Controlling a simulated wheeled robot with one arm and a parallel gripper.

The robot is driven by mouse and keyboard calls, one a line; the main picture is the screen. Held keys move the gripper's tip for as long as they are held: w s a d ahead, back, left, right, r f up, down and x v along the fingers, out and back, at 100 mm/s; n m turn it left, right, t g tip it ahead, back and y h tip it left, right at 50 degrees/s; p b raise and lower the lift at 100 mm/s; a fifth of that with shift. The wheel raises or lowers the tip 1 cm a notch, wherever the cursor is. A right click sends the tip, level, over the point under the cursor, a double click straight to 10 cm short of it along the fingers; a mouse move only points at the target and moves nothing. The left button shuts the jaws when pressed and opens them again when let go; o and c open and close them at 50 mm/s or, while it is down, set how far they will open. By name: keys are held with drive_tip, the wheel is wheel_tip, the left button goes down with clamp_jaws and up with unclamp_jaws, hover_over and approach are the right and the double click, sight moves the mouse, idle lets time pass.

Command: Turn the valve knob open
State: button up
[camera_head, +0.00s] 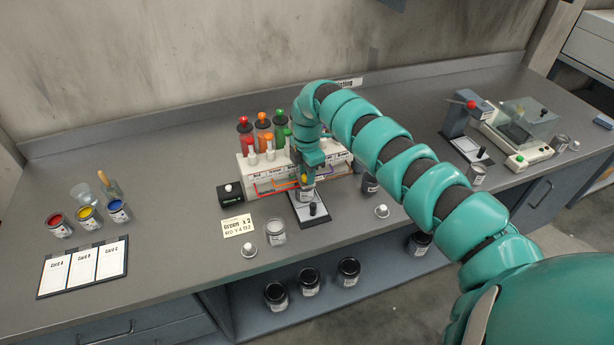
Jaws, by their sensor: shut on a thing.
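A white dispensing rack (247,181) stands mid-bench with red, orange and green bottles (280,122) on top and coloured lines on its front. My gripper (305,178) is at the front of the rack, pointing down, shut on what looks like a small yellow valve knob (304,178). The knob is mostly hidden by the fingers, and how far it is turned cannot be told. A small can (307,195) sits just below the gripper on a dark plate with a black lever (313,209). My arm hides the rack's right part.
A card reading "Green x 2" (238,226) and an open can (276,232) are in front. Paint cans (88,215) and a card board (83,267) are at left. A machine with a clear cover (522,125) is at right. Dark cans (309,282) stand on the lower shelf.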

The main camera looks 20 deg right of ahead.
drive_tip(key=shift+n, duration=0.3)
drive_tip(key=o, duration=1)
drive_tip(key=shift+r, duration=0.1)
wheel_tip(320, 180, up, 17)
drive_tip(key=b, duration=0.2)
drive_tip(key=shift+r+b, duration=0.1)
drive_tip(key=shift+b, duration=0.2)
